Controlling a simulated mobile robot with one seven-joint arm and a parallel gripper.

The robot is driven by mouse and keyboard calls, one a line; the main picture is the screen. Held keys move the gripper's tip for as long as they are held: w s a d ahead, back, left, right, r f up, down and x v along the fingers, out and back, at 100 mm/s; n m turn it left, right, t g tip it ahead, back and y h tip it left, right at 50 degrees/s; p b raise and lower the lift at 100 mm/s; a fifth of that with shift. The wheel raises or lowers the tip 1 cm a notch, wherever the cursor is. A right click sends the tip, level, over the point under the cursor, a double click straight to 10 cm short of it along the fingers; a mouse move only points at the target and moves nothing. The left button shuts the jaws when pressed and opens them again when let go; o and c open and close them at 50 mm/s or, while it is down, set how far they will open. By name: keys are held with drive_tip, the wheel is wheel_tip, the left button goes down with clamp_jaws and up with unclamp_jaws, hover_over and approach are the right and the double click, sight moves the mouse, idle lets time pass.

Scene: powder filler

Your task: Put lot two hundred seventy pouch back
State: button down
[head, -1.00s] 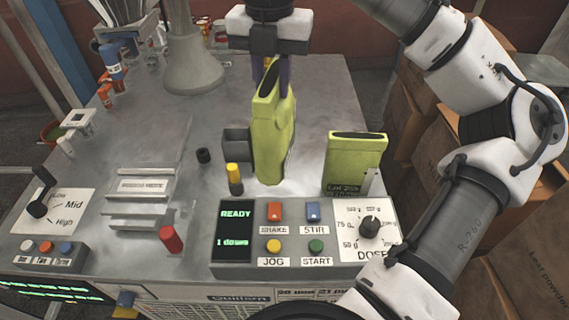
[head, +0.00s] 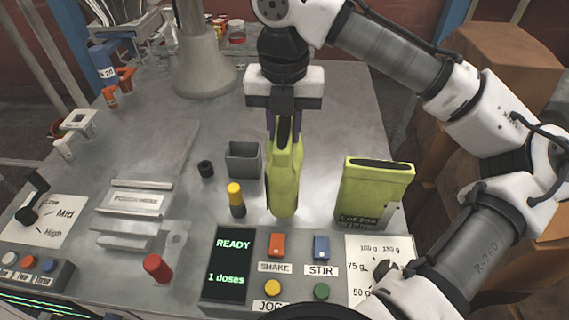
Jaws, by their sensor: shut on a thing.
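My gripper (head: 285,128) is shut on the top of a yellow-green pouch (head: 284,182) and holds it upright, its narrow side towards me. No label shows on this side of it. I cannot tell whether its base touches the table. A second yellow-green pouch (head: 374,188) stands at the right, just behind the control panel, apart from the held one. Its dark label begins with "Lot", but the number is too small to read surely.
A grey square cup (head: 243,160) and a yellow-topped cylinder (head: 236,200) stand left of the held pouch. The panel's display (head: 229,262) reads "READY" and "1 doses". A pouch-here holder (head: 136,203) lies empty at left. A grey column (head: 202,65) stands behind.

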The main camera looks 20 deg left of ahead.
wheel_tip(320, 180, down, 8)
drive_tip(key=b, duration=0.1)
idle(0.4)
drive_tip(key=c, duration=1.2)
unclamp_jaws()
drive_tip(key=shift+o, duration=0.2)
wheel_tip(320, 180, up, 12)
drive_tip(key=shift+r+p, duration=0.1)
drive_tip(key=shift+p, duration=0.95)
